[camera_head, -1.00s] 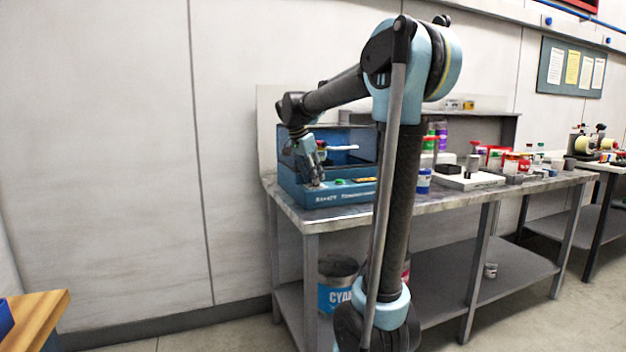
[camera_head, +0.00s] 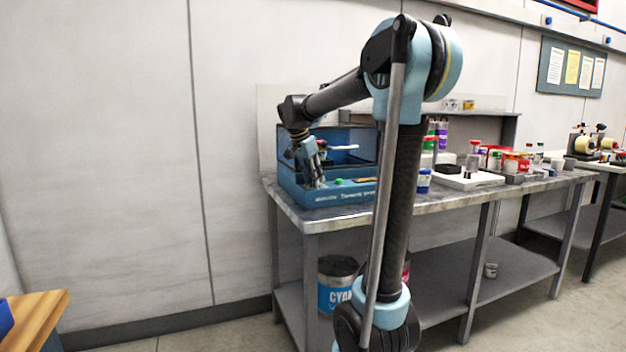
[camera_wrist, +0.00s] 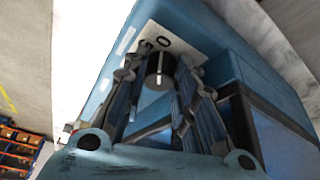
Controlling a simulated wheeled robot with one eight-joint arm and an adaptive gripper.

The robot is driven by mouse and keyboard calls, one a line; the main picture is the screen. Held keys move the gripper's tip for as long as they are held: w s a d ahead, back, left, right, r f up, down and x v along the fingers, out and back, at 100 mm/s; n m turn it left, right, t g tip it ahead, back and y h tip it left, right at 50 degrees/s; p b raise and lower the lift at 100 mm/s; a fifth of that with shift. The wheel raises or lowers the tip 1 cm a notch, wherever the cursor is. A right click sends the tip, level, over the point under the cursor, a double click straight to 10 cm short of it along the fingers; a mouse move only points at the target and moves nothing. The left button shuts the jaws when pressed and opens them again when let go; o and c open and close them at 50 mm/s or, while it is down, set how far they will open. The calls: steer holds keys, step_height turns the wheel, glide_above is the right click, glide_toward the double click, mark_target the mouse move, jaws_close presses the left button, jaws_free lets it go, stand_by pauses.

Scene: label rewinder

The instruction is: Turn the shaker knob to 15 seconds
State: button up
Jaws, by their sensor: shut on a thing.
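The blue shaker (camera_head: 332,197) stands on the left end of the metal bench in the head view, with its front panel facing out. Its black knob (camera_wrist: 158,74) with a white pointer line shows in the wrist view, in front of a pale dial plate (camera_wrist: 180,42) with dark marks only partly readable. My gripper (camera_head: 318,186) is at the left of the front panel. In the wrist view its two fingers (camera_wrist: 162,66) are closed on the knob from both sides. In the head view the knob is hidden by the fingers.
A green button (camera_head: 340,181) sits on the panel right of my gripper. Bottles, jars and a white scale (camera_head: 470,181) stand farther right on the bench (camera_head: 430,202). A cyan paint bucket (camera_head: 336,292) is on the lower shelf.

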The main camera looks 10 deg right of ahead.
steer(key=n+y, duration=0.1)
steer(key=n, duration=0.2)
steer(key=n+t, duration=0.1)
steer(key=n, duration=0.2)
steer(key=shift+d+t+y, duration=0.2)
steer(key=shift+t+y, duration=0.1)
steer(key=shift+y, duration=0.1)
steer(key=n+y, duration=0.1)
steer(key=n, duration=0.3)
steer(key=n+y, duration=0.1)
steer(key=n, duration=0.1)
steer(key=shift+d+n+y, duration=0.25)
steer(key=shift+n+y, duration=0.05)
steer(key=shift+n, duration=0.1)
steer(key=n, duration=0.2)
steer(key=n+y, duration=0.1)
steer(key=n, duration=0.1)
steer(key=shift+d+y, duration=0.15)
steer(key=shift+y, duration=0.15)
steer(key=n, duration=0.2)
steer(key=n+g+y, duration=0.1)
steer(key=n, duration=0.2)
steer(key=shift+w+d+g, duration=0.1)
steer(key=shift+w+g, duration=0.05)
steer(key=shift+g, duration=0.15)
steer(key=o, duration=0.8)
steer(key=v, duration=1.2)
steer(key=shift+w+d+f, duration=0.1)
steer(key=shift+w+d, duration=0.05)
steer(key=shift+d, duration=0.05)
